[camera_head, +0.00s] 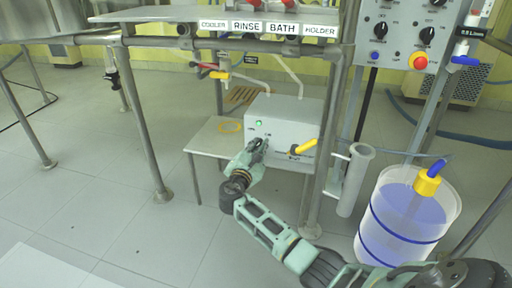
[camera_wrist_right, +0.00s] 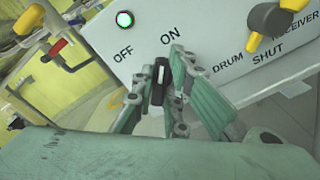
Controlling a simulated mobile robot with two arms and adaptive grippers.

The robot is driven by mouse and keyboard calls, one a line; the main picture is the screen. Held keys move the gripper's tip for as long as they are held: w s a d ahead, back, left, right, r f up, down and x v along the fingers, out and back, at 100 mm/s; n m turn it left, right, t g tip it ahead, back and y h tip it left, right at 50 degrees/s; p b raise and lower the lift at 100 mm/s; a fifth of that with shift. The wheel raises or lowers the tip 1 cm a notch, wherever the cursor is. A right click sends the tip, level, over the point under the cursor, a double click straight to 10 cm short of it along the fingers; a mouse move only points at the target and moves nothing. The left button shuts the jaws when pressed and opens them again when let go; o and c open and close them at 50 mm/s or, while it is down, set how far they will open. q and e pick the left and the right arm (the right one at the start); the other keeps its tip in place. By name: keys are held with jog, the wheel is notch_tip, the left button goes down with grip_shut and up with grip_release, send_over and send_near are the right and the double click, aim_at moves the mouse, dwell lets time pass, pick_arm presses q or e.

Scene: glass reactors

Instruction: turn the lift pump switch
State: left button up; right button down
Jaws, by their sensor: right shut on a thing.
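The lift pump switch (camera_wrist_right: 157,84) is a small black knob with a pale top on the white control box (camera_head: 298,112), below the OFF and ON labels. My right gripper (camera_wrist_right: 160,88) has one green finger on each side of the knob and is shut on it. In the head view my right gripper (camera_head: 258,147) is at the box's front face, hiding most of the knob. A green lamp (camera_wrist_right: 124,19) glows above OFF; it also shows in the head view (camera_head: 258,123). I cannot tell exactly which label the knob points to. My left gripper is not in view.
A yellow valve handle (camera_head: 303,147) sticks out right of the switch. The box stands on a low table (camera_head: 206,146) among frame posts (camera_head: 147,125). A bucket (camera_head: 408,218) with blue bands and a grey tube holder (camera_head: 354,180) stand to the right.

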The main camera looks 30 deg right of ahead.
jog(key=c, duration=1.8)
grip_release()
jog(key=shift+o, duration=0.2)
jog(key=v, duration=1.2)
